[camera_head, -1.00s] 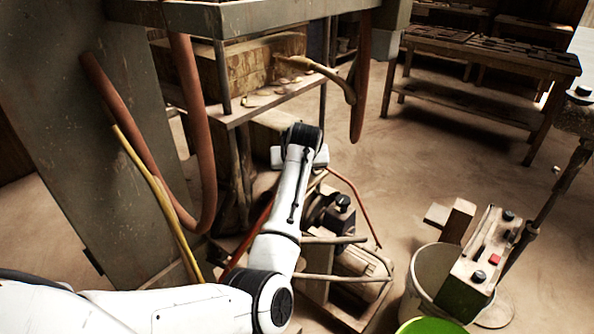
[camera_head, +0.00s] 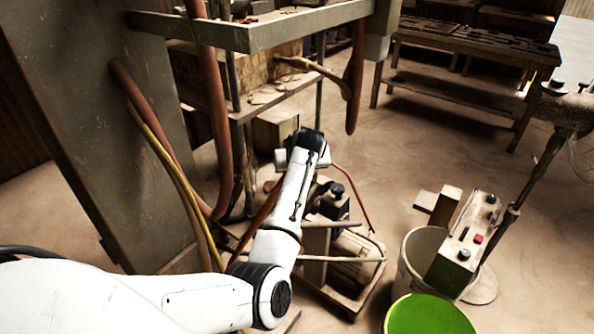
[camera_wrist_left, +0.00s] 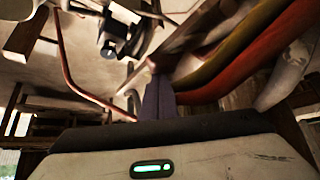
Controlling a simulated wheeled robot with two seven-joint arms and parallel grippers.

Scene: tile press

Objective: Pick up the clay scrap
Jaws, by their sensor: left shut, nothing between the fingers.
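Several pale flat bits that look like clay (camera_head: 268,96) lie on the shelf of the press at upper centre in the head view. I cannot tell which is the clay scrap. My left arm reaches from lower left, its wrist (camera_head: 306,140) just below and to the right of that shelf. The fingertips are hidden there. In the left wrist view my left gripper (camera_wrist_left: 157,85) shows its fingers together and empty, apart from any scrap I can make out. My right gripper is not in view.
Reddish hoses (camera_head: 216,110) hang left of the arm. A motor unit (camera_head: 350,262) sits below it. A bench (camera_head: 470,60) is behind. Floor (camera_head: 400,165) between is open.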

